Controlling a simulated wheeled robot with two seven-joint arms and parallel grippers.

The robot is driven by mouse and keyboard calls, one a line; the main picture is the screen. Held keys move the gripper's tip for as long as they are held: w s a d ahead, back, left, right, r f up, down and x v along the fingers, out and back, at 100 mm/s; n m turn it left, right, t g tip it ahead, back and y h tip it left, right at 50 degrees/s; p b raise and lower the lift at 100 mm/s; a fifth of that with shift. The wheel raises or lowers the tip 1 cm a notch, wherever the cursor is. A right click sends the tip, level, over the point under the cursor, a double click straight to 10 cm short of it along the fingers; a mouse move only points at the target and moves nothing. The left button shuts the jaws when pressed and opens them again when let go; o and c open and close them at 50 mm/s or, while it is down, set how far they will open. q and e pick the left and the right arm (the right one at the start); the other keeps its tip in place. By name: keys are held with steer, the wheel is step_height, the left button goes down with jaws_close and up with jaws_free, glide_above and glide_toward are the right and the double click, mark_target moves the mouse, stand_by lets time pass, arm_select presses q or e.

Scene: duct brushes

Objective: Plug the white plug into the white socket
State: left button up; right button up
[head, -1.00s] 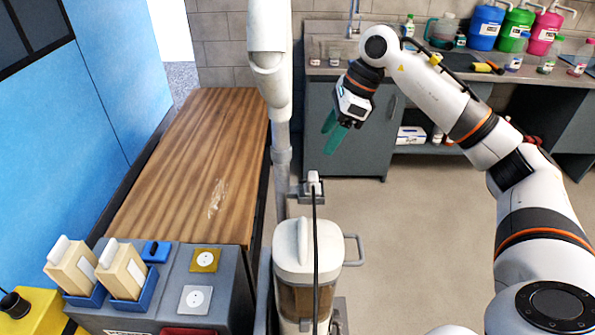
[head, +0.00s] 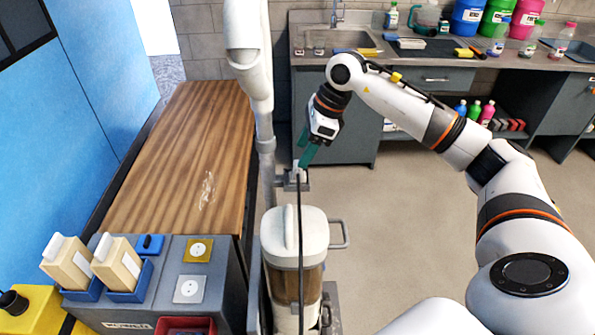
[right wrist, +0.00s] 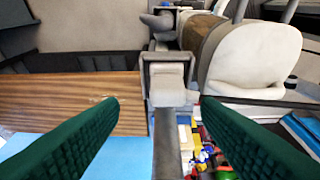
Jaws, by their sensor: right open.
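The white plug (head: 297,171) sits on a grey bracket (head: 290,184) on the upright pole, with its dark cord hanging down. In the right wrist view the plug (right wrist: 168,88) shows between the fingers, in front of the bracket. My right gripper (head: 303,158) has green fingers and is at the plug. In the wrist view its fingers (right wrist: 160,102) are apart on either side of the plug, with gaps. The white socket (head: 190,289) is on a pale plate on top of the grey box at lower left, with nothing in it. My left gripper is not in view.
A second socket on a yellow plate (head: 198,250) is just behind the white one. A white-topped vacuum canister (head: 294,235) stands below the plug. A wooden bench (head: 180,165) lies behind the box. The floor at right is clear.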

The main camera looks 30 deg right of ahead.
mark_target(298, 172)
steer(key=shift+a+f+p, duration=0.2)
steer(key=shift+f+p, duration=0.15)
steer(key=x, duration=0.1)
steer(key=p+x, duration=0.1)
steer(key=x, duration=0.1)
steer(key=shift+s+a+f, duration=0.2)
steer(key=shift+s+f, duration=0.05)
steer(key=shift+f, duration=0.05)
steer(key=shift+w+f+p, duration=0.15)
steer(key=shift+f+p, duration=0.15)
steer(key=shift+f, duration=0.1)
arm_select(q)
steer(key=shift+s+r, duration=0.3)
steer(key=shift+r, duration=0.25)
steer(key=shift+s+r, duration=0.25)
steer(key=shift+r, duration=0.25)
arm_select(e)
steer(key=c, duration=1)
